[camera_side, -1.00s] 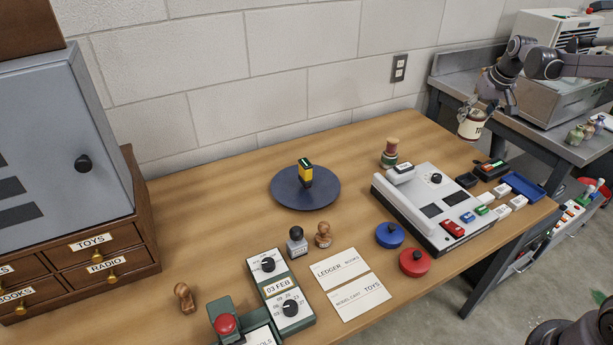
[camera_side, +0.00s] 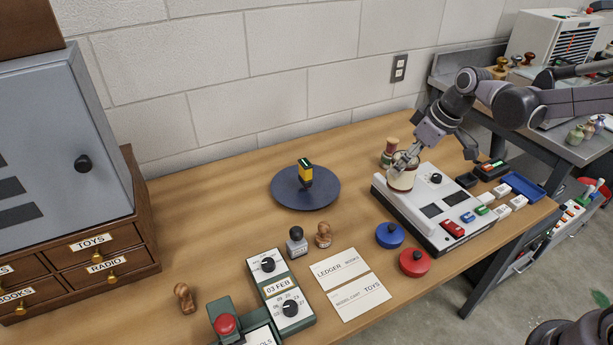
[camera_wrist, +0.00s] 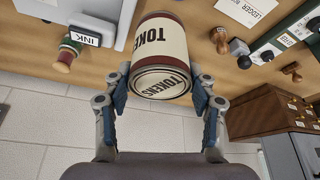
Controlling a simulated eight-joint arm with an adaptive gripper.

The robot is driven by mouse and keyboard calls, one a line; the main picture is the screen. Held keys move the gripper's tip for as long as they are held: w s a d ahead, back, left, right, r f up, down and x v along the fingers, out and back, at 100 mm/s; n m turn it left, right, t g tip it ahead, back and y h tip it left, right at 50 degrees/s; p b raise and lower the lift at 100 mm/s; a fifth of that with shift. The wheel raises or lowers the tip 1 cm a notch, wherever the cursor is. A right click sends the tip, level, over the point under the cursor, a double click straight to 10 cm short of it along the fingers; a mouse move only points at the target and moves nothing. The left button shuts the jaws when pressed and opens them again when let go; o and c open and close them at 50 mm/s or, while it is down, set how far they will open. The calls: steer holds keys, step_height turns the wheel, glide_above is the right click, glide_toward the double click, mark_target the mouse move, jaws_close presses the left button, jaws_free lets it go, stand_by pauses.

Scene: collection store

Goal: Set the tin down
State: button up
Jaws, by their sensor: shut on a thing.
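The tin (camera_wrist: 162,45) is cream and dark red-brown with the word TOKENS on its label and end. My gripper (camera_wrist: 158,95) is shut on it, with a finger on each side, in the wrist view. In the side view the tin (camera_side: 402,181) is in my gripper (camera_side: 406,163), over or in front of the left end of the pale device on the table (camera_side: 230,190). Whether the tin touches anything below it cannot be told. My gripper hides part of it.
The pale device (camera_side: 430,176) carries a knob and dark pads. A round dark turntable (camera_side: 290,200) bears a small yellow-and-black thing (camera_side: 305,176). Blue (camera_side: 390,235) and red (camera_side: 414,263) discs lie in front of the device. A red-and-green spool-like stamp (camera_side: 389,156) stands behind.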

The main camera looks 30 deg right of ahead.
mark_target(403, 172)
step_height(403, 172, down, 3)
steer(key=shift+f, duration=0.2)
steer(key=shift+w+a+f, duration=0.1)
steer(key=shift+a+f, duration=0.1)
steer(key=shift+w+a+f, duration=0.65)
steer(key=shift+a+f, duration=1.1)
steer(key=shift+f, duration=0.05)
steer(key=shift+w+a+f, duration=0.6)
steer(key=shift+a+f, duration=1.2)
steer(key=shift+f, duration=0.05)
steer(key=shift+w+a+f, duration=0.65)
steer(key=shift+a+f, duration=1.1)
steer(key=shift+f, duration=0.05)
steer(key=o, duration=1.4)
steer(key=shift+f, duration=0.15)
steer(key=shift+o, duration=0.2)
